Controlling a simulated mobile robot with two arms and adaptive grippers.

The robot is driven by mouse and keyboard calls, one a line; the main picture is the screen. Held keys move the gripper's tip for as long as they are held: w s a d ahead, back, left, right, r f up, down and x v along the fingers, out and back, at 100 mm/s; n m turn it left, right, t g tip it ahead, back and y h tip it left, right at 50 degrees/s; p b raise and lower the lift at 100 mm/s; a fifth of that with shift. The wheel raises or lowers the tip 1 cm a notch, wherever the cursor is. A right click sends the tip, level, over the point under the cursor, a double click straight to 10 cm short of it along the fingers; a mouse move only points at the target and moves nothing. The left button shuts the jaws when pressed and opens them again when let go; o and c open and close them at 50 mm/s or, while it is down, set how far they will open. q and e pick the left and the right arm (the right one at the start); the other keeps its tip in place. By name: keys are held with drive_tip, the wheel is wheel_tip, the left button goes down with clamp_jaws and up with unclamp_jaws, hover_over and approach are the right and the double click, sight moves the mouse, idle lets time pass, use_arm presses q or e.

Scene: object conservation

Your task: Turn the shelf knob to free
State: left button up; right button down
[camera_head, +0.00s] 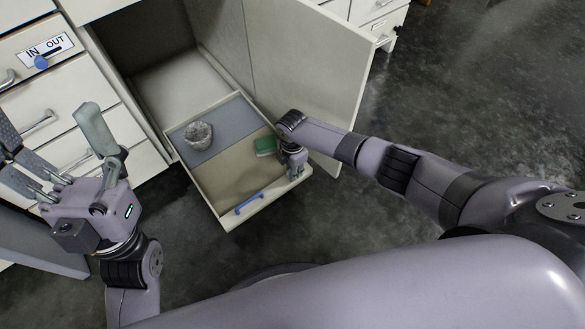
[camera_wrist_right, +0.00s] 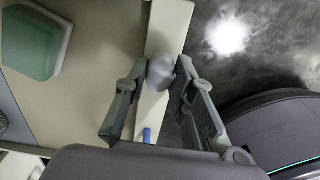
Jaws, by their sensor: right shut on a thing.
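The pulled-out shelf (camera_head: 240,180) extends from the open cabinet, with a low rim around it. A small grey rounded knob (camera_wrist_right: 160,72) sits on the shelf's edge in the right wrist view. My right gripper (camera_head: 294,168) is at the shelf's front right corner, shut on this knob; its two fingers (camera_wrist_right: 160,80) lie on either side of it. In the head view the gripper hides the knob. Which way the knob is set cannot be read. My left gripper (camera_head: 62,150) is open and empty in front of the drawers at left.
On the shelf are a grey textured cup (camera_head: 198,135) and a green box (camera_head: 265,146), the latter close to my right gripper. A blue handle (camera_head: 249,203) is on the shelf front. The open cabinet door (camera_head: 310,70) stands right behind my right arm. An IN/OUT plate (camera_head: 46,49) is at upper left.

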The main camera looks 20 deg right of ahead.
drive_tip(key=shift+n, duration=0.4)
drive_tip(key=c, duration=1.3)
unclamp_jaws()
drive_tip(key=shift+c, duration=0.2)
wheel_tip(320, 180, up, 12)
